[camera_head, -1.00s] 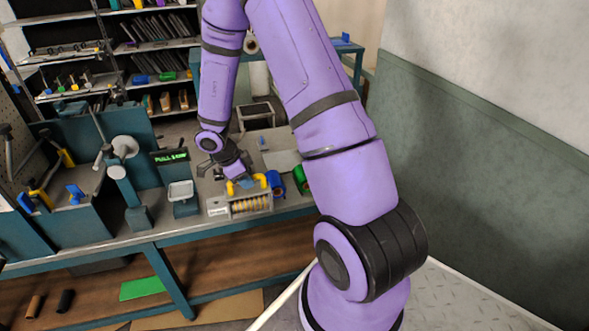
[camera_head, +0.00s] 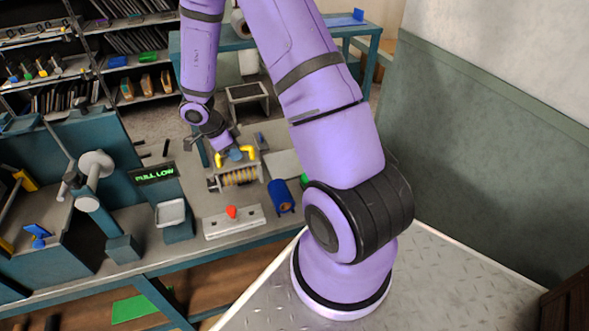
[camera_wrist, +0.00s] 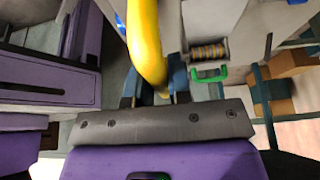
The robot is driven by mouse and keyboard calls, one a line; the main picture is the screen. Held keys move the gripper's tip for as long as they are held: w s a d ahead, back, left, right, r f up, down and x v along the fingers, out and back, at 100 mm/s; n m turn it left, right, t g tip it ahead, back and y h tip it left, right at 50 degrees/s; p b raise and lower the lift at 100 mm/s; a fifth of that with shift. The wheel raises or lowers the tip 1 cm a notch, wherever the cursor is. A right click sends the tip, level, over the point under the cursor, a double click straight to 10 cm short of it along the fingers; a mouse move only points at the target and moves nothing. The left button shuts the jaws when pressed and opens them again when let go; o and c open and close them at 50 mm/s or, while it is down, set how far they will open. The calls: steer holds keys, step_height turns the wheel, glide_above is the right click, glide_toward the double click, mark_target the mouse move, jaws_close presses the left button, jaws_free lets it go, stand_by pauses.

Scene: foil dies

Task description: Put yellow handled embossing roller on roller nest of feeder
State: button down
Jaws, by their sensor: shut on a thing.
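In the wrist view the yellow handle (camera_wrist: 146,42) rises between the fingers (camera_wrist: 156,92); the drum is not visible there. A pale block with a red knob (camera_head: 233,212) lies nearer than the roller in the head view, apart from it. I cannot tell which part is the feeder's roller nest.
A display post (camera_head: 155,175), a small tray (camera_head: 171,211) and a teal machine with a grey disc (camera_head: 97,164) stand left. The wrist view shows a green-handled roller (camera_wrist: 209,74). A shelf stands behind.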

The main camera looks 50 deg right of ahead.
mark_target(239, 175)
steer(key=shift+w+f, duration=0.15)
steer(key=shift+f, duration=4.9)
steer(key=c, duration=1.1)
jaws_free()
steer(key=shift+o, duration=0.2)
